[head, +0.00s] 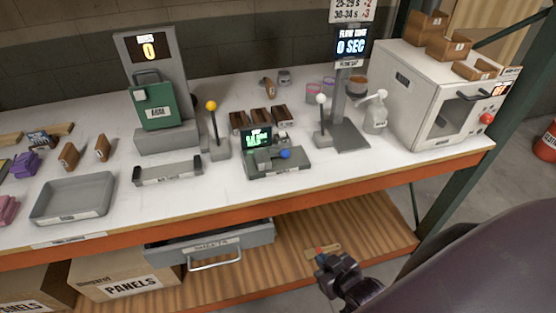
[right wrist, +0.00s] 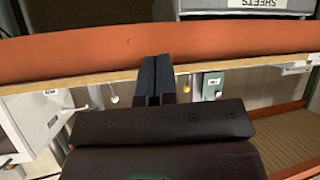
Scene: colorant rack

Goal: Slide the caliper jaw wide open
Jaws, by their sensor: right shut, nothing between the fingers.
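The caliper (head: 262,167) is a dark grey device with a green-lit display (head: 256,139) and a blue ball knob (head: 285,154). It sits near the front edge of the white bench, at the middle of the head view. The exact opening of its jaw is too small to tell. My right gripper (head: 322,258) is shut and empty, in front of and below the bench edge, apart from the caliper. Its dark fingers (right wrist: 157,75) lie together in the right wrist view, against the orange bench edge. My left gripper is not in view.
A lever with a white knob (head: 321,99) stands right of the caliper, and one with a yellow knob (head: 211,106) left of it. A grey drawer (head: 213,245) juts out below the bench. The orange bench edge (head: 340,183) lies between my right gripper and the caliper.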

